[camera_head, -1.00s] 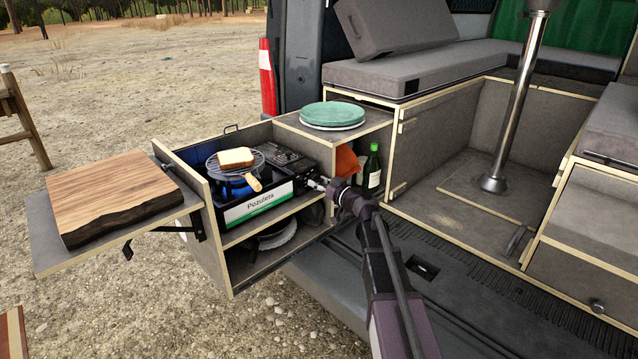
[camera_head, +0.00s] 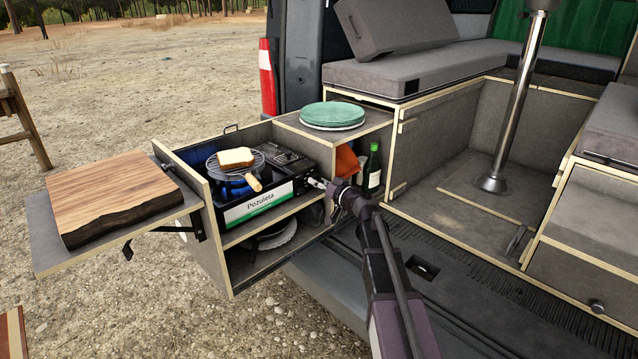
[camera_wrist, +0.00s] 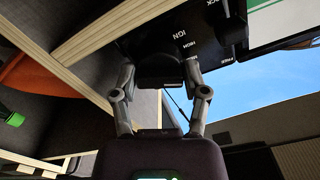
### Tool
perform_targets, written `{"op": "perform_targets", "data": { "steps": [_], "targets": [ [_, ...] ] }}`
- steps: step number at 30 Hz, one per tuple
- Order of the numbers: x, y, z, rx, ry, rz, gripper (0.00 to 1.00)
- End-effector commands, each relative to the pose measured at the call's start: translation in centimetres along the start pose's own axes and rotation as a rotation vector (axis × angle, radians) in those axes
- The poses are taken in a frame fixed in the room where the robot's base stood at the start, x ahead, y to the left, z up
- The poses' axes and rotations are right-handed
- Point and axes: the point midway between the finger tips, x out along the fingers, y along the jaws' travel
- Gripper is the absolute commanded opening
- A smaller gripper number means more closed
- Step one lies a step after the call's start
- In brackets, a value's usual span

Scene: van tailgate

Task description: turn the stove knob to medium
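The camping stove (camera_head: 289,160) sits in the pull-out drawer, with its control panel facing my arm. Its black knob (camera_wrist: 160,70) shows in the wrist view below the upside-down IGN print on the dark panel. My gripper (camera_wrist: 160,79) has one finger on each side of the knob, and both fingertips appear to touch it. In the head view my gripper (camera_head: 314,183) reaches the right end of the stove. There the knob is too small and covered to make out. The knob's pointer setting cannot be read.
A grill with a slice of bread (camera_head: 235,157) sits over the burner, its handle pointing forward. Green plates (camera_head: 332,114) rest on the shelf above. A bottle (camera_head: 372,168) and an orange item (camera_head: 347,161) stand close behind my gripper. A wooden board (camera_head: 115,195) lies at left.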

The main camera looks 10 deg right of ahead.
Motion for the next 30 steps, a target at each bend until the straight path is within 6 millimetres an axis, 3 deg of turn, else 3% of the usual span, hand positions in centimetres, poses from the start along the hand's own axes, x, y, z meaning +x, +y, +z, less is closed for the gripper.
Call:
{"op": "perform_targets", "data": {
  "steps": [1,3,19,30],
  "targets": [
    [0.1,0.0,0.0,0.000,0.000,-0.001,0.78],
    [0.0,0.0,0.0,0.000,0.000,-0.001,0.90],
    [-0.5,0.0,0.0,-0.002,0.000,0.001,0.90],
    [-4.6,-0.1,0.1,-0.002,0.000,0.002,0.90]
  ]
}}
